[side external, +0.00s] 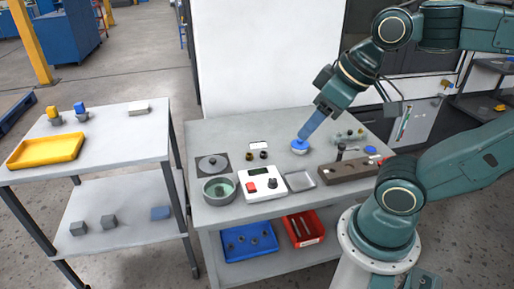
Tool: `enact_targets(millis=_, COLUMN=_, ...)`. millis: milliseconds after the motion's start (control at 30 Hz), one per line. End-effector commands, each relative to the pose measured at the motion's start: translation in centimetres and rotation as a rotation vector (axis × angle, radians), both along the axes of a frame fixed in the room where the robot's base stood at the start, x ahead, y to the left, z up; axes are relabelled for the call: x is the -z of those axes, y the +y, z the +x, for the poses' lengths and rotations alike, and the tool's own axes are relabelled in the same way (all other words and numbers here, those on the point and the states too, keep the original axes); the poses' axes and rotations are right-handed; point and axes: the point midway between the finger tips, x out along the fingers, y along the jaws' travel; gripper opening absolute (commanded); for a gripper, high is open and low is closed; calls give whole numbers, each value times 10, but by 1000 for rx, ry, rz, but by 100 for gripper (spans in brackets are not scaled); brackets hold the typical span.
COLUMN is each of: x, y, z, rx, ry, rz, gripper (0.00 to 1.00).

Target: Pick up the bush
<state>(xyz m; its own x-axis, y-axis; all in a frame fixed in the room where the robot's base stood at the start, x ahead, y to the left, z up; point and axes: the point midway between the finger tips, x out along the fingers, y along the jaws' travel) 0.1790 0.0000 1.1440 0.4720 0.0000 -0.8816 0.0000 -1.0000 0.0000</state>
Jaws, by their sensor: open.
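My gripper (304,137) is at the lower end of a blue tool that slants down over the middle of the workbench. Which part is the bush cannot be told for certain at this size.
The workbench (230,128) also carries a round grey pot (218,190), a white device (261,184), a small grey tray (299,181) and a brown block (348,170). Blue (249,243) and red (304,229) bins are below. A side table (110,135) stands at left.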

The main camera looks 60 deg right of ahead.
Motion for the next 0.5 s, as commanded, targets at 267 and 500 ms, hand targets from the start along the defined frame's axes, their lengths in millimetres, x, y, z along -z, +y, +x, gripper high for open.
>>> enact_targets(millis=267, x=0, y=0, z=0, rx=0, ry=0, rz=0, gripper=55)
enact_targets(millis=500, x=-2, y=0, z=5, rx=21, ry=7, rz=10, gripper=55)
